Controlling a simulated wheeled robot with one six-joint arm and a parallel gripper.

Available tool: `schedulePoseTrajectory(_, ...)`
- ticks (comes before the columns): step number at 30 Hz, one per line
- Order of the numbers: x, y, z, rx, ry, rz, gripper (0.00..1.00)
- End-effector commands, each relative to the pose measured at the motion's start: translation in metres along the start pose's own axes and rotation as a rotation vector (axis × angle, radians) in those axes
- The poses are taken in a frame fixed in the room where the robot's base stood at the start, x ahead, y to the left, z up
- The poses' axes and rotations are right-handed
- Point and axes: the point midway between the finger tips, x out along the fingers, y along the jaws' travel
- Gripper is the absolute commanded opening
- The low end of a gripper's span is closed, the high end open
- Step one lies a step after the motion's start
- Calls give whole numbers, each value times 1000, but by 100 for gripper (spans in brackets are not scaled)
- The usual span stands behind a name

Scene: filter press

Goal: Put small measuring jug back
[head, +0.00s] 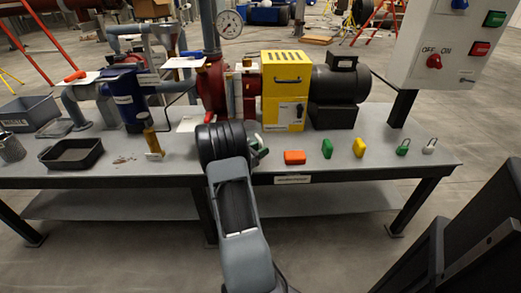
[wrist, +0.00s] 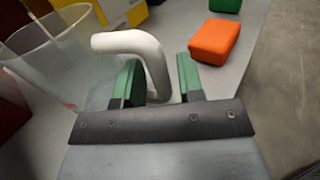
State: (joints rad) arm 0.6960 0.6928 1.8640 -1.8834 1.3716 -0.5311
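The small measuring jug (wrist: 62,62) is a clear cup with a thick white handle (wrist: 135,45). In the wrist view it stands at upper left, and its handle curves down between my fingers. My gripper (wrist: 160,78) has two green fingers, one on each side of the handle, with a narrow gap visible on the right side. It looks open around the handle rather than closed on it. In the head view my gripper (head: 260,146) is low over the bench's front middle, and my arm hides the jug there.
The yellow guard (head: 284,92) and black motor (head: 338,88) stand behind. A black tray (head: 71,153) is at left.

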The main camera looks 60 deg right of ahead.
Motion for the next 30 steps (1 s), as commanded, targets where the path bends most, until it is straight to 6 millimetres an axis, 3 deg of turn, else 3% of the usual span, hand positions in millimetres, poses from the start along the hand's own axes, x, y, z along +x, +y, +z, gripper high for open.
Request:
schedulePoseTrajectory(11,-1,0,4,0,0,0,42)
schedulePoseTrajectory(30,-106,1,4,0,0,3,42)
